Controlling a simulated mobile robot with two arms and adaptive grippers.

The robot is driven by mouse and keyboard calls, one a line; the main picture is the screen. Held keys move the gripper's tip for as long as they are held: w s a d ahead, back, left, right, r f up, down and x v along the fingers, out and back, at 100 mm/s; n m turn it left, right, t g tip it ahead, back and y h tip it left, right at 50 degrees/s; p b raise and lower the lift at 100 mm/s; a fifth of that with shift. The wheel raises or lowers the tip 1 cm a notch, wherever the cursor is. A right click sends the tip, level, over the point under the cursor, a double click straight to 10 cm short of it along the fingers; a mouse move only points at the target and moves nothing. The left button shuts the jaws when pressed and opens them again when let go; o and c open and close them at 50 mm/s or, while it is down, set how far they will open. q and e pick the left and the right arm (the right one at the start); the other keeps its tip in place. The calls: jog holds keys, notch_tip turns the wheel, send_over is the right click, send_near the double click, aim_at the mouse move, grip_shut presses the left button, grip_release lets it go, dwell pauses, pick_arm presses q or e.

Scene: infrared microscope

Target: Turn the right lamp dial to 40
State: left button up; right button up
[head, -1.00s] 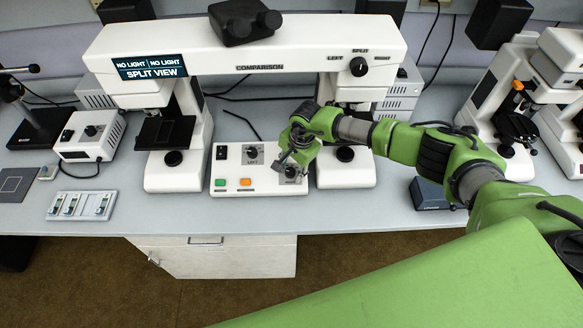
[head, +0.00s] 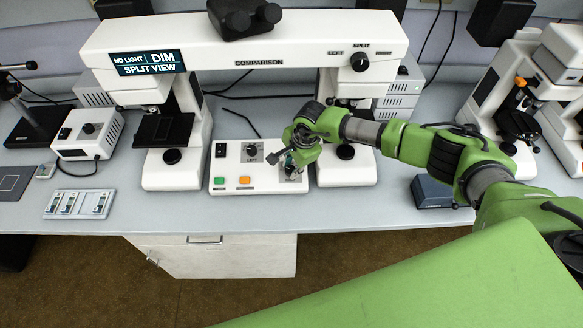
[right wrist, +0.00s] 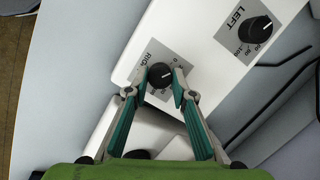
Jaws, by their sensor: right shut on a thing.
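The white control box (head: 222,170) sits between the legs of the comparison microscope. Its right lamp dial is a black knob (right wrist: 160,75) on a grey plate marked "RIGH…" in the right wrist view; most of its scale is covered, so I cannot read its setting. My right gripper (right wrist: 154,82) is shut on this knob, one finger on each side. In the head view my right gripper (head: 291,160) hides most of the dial. The left lamp dial (right wrist: 252,30) stands free. The display (head: 148,63) reads "NO LIGHT | DIM" and "SPLIT VIEW". My left gripper is not in view.
The box also bears a green button (head: 219,181), an orange button (head: 245,180) and a black switch (head: 221,150). The microscope's right leg (head: 346,174) stands close to my right gripper. A slide tray (head: 80,204) lies at the left. The bench front is clear.

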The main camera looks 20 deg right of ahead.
jog(key=m+t+b, duration=0.1)
jog(key=m+b, duration=0.1)
jog(key=m, duration=0.3)
jog(key=shift+s+f+b, duration=0.15)
jog(key=shift+b, duration=0.15)
jog(key=shift+m+t+b, duration=0.4)
jog(key=shift+m+b, duration=0.45)
jog(key=shift+m, duration=0.95)
jog(key=o, duration=1.1)
jog(key=shift+s+r, duration=0.1)
jog(key=shift+r, duration=0.25)
jog(key=v, duration=1.1)
jog(key=shift+r, duration=0.25)
